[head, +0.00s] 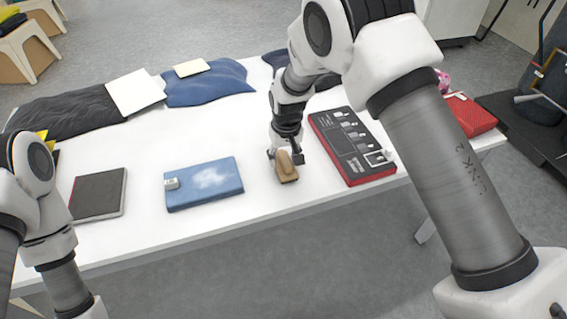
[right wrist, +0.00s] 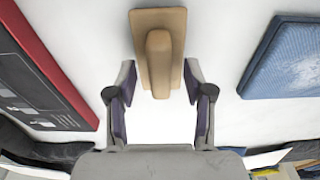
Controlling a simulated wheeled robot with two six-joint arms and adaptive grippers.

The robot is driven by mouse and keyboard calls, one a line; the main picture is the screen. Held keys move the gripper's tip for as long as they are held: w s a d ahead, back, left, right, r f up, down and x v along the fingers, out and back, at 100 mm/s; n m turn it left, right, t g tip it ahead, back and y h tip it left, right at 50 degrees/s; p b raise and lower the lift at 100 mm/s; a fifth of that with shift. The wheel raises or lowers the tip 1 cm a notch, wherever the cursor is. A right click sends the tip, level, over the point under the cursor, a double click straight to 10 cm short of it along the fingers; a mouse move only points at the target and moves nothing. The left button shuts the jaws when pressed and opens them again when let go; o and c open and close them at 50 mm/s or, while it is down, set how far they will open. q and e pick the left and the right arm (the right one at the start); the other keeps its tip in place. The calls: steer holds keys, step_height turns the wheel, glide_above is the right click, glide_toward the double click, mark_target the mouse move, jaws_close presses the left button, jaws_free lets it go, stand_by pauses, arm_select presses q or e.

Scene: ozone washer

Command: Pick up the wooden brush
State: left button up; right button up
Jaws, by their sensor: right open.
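The wooden brush (head: 286,169) is a small tan block with a raised handle, lying on the white table between a blue pad and a black and red board. My right gripper (head: 286,154) is over the brush's far end in the head view. In the right wrist view, the brush (right wrist: 159,48) is at the top middle, and my right gripper (right wrist: 160,92) is open, one finger on each side of the handle's near end. I cannot tell whether the fingers touch it. My left arm shows at the left edge, but its gripper is out of view.
The blue pad (head: 204,186) with a small light block on it lies left of the brush. The black and red board (head: 348,142) lies close on the right. A dark notebook (head: 97,193) is farther left. Dark and blue cloths lie along the back. The table's front edge is near.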

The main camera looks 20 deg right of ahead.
steer(key=shift+f, duration=0.45)
steer(key=shift+s+r, duration=0.1)
steer(key=shift+r, duration=0.05)
jaws_close()
